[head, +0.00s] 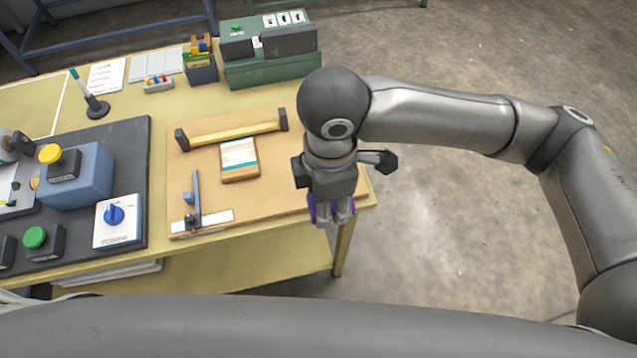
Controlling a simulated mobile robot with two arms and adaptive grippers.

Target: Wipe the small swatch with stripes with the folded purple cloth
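The small swatch with stripes (239,154), white with a teal band, lies on a brown block on the tan board. My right gripper (332,214) points down near the board's right front edge, to the right of the swatch and apart from it. Purple cloth (320,214) shows in small patches around its fingertips. The gripper hides most of the cloth, so I cannot tell whether the fingers are closed on it. My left gripper is not in view.
The tan board (185,150) carries a yellow bar (235,133) behind the swatch and a blue upright lever (196,192) to its left. A dark control panel (130,150) with knobs is further left. A green machine (268,70) stands behind.

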